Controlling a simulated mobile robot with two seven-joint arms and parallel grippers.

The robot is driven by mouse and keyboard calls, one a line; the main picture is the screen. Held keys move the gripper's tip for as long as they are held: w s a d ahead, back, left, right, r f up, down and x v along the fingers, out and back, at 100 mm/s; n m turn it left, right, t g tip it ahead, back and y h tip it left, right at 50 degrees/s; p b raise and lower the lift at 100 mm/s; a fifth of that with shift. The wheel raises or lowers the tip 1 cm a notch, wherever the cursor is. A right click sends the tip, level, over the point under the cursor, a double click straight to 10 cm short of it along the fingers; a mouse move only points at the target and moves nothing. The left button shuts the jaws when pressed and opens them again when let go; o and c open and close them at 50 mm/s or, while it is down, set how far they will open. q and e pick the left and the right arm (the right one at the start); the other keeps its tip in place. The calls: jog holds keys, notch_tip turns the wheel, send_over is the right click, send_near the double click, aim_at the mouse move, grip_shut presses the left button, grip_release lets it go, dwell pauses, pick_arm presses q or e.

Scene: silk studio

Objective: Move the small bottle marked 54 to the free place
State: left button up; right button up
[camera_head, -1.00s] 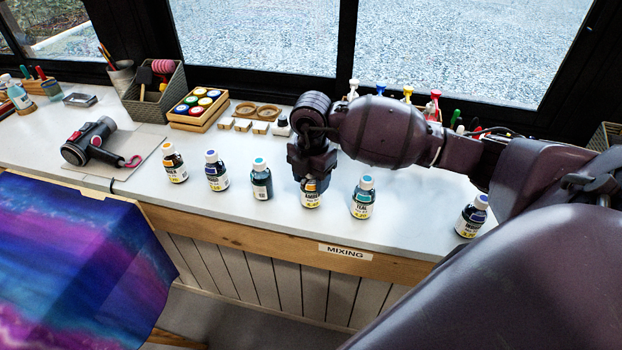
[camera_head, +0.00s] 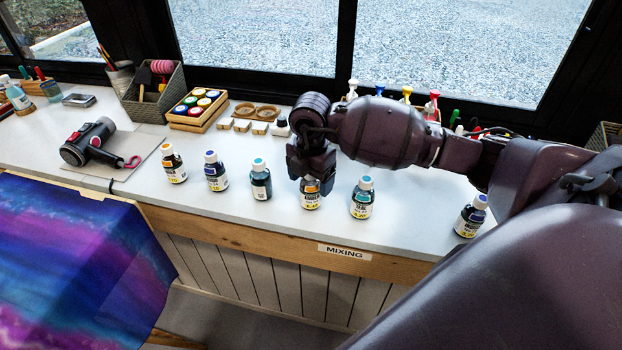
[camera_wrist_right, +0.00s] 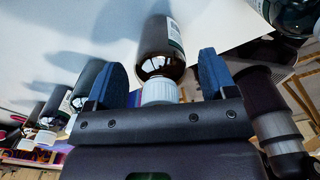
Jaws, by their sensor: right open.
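Small bottles with yellow-marked labels stand in a row along the front of the white counter; their numbers are too small to read surely. A wide bare gap (camera_head: 415,222) in the row lies between the teal bottle (camera_head: 362,203) and the far-right bottle (camera_head: 471,218). My left gripper is out of view.
Paint pots in a wooden tray (camera_head: 210,118) stand behind. The MIXING label (camera_head: 344,252) is on the counter's front edge.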

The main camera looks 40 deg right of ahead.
notch_tip(320, 180, up, 12)
jog(key=shift+f+p, duration=0.1)
jog(key=shift+p, duration=0.4)
dwell(0.4)
